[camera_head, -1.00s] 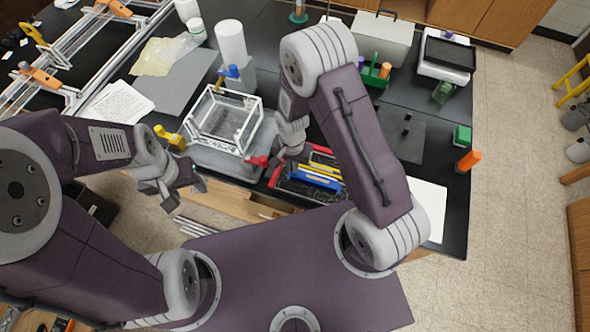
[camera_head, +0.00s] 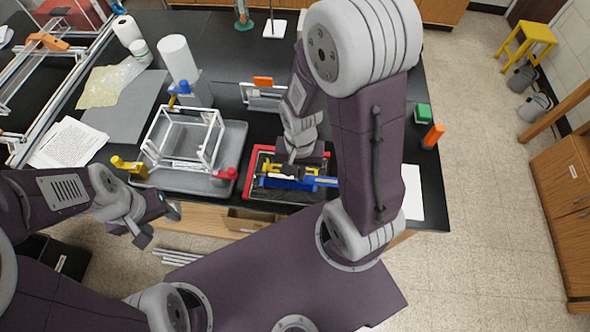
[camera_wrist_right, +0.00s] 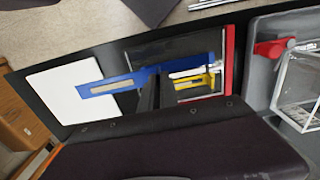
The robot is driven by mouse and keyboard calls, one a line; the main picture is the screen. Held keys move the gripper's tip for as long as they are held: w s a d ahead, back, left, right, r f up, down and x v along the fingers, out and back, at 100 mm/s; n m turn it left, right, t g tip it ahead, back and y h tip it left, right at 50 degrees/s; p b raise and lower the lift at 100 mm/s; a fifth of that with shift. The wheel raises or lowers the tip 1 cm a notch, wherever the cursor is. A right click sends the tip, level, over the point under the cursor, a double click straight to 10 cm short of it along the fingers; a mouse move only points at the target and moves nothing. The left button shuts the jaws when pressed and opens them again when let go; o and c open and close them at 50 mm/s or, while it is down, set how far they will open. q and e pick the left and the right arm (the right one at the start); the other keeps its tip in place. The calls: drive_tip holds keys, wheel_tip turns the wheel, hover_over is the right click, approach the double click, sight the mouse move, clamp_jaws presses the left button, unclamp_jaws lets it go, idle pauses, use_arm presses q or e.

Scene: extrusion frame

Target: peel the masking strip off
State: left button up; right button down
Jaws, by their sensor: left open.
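My right gripper (camera_head: 295,165) is over the red-rimmed tool tray (camera_head: 249,172). In the right wrist view its dark fingers (camera_wrist_right: 148,90) are shut on a blue tool (camera_wrist_right: 105,86), which lies across them and overlaps the white sheet. The blue tool also shows below the gripper in the head view (camera_head: 320,181). My left gripper (camera_head: 158,225) is open and empty, in front of the bench edge. A clear box with a white frame (camera_head: 214,140) stands on a grey tray (camera_head: 232,135), between a yellow clamp (camera_head: 128,166) and a red clamp (camera_head: 226,175). I cannot make out a masking strip.
A white cylinder (camera_head: 179,60) stands behind the box. Printed paper (camera_head: 68,143) and a grey sheet (camera_head: 130,106) lie to its left. A green block (camera_head: 422,113) and an orange piece (camera_head: 433,136) sit near the right bench edge. A yellow tool (camera_wrist_right: 210,82) remains in the tool tray.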

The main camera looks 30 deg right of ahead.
drive_tip(key=shift+r+p, duration=1.2)
drive_tip(key=shift+r, duration=0.05)
idle(0.4)
wheel_tip(320, 180, up, 8)
drive_tip(key=p, duration=0.7)
drive_tip(key=shift+p, duration=0.4)
